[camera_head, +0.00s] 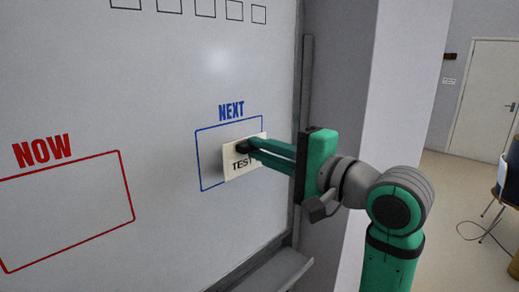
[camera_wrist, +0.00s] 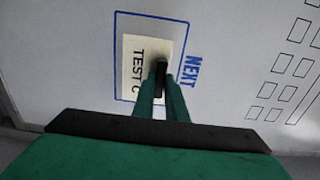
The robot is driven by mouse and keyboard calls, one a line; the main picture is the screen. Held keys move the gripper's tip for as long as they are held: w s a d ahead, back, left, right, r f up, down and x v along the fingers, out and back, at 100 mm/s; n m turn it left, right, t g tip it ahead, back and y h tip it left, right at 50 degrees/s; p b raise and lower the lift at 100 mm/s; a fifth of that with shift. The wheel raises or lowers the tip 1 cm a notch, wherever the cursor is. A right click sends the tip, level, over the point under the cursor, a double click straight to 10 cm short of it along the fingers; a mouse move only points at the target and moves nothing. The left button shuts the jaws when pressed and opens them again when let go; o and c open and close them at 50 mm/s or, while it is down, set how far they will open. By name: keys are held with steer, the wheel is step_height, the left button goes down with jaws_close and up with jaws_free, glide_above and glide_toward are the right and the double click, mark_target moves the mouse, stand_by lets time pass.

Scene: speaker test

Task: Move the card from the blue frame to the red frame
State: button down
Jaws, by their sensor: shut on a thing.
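The cream card (camera_head: 238,172), with dark print starting "TEST", is at the blue frame (camera_head: 198,160) on the whiteboard. It covers the frame's right part and slightly overlaps its right side. My gripper (camera_head: 243,147) is shut on the card and hides part of its print. In the wrist view the card (camera_wrist: 133,67) appears turned sideways inside the blue frame (camera_wrist: 117,60), with my gripper (camera_wrist: 161,66) at its edge. I cannot tell whether the card touches the board. The red frame (camera_head: 127,185), under the red word NOW, is empty where it shows; its left side is cut off.
The whiteboard (camera_head: 100,95) has a row of small black boxes (camera_head: 205,8) at the top. A grey ledge (camera_head: 270,272) juts out at its lower right. A pale pillar (camera_head: 335,90) stands beside it. A chair (camera_head: 505,190) and door (camera_head: 487,95) are far right.

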steer(key=shift+v, duration=1.6)
